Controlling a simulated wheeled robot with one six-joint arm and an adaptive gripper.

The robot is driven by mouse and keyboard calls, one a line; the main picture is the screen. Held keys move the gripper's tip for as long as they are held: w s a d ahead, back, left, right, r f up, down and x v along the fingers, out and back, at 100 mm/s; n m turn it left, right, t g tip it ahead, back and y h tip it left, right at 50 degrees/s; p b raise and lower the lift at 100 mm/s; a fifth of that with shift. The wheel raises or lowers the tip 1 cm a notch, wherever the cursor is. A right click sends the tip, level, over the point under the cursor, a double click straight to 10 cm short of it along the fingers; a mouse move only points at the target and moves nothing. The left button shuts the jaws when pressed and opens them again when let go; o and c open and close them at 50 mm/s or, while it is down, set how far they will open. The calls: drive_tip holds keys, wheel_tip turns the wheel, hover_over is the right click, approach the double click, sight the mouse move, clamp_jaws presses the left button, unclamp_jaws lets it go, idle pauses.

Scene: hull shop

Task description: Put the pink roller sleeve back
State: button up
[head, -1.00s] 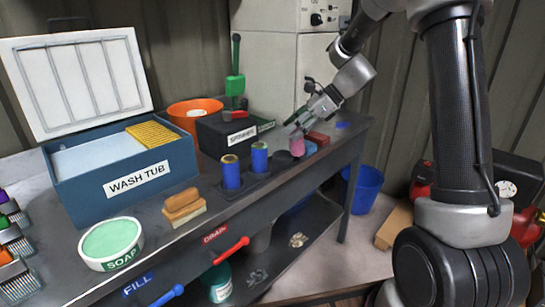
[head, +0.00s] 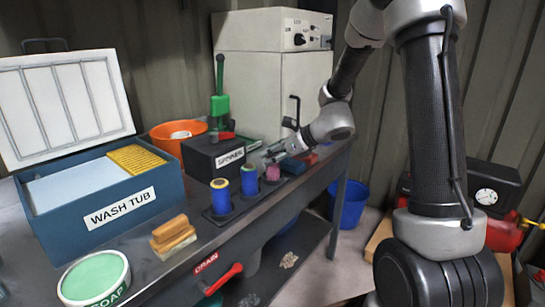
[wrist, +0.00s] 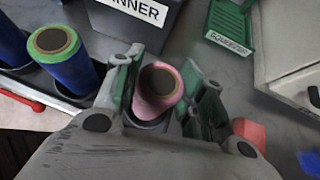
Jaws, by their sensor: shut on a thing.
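The pink roller sleeve (head: 273,173) is upright at the right end of the dark sleeve rack (head: 236,210). In the wrist view the pink sleeve (wrist: 160,82) stands between my fingers, its dark core facing up. A round dark rim shows just below it; I cannot tell if the sleeve is fully seated in it. My gripper (head: 268,156) is shut on the sleeve. In the wrist view my gripper (wrist: 163,90) has a green-padded finger on each side of it. Two blue sleeves (head: 221,197) (head: 249,181) stand in the rack to the left.
The black spinner box (head: 212,160) stands behind the rack.

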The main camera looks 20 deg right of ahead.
drive_tip(key=shift+f, duration=0.25)
drive_tip(key=o, duration=1)
drive_tip(key=shift+f, duration=0.1)
drive_tip(key=shift+o, duration=0.2)
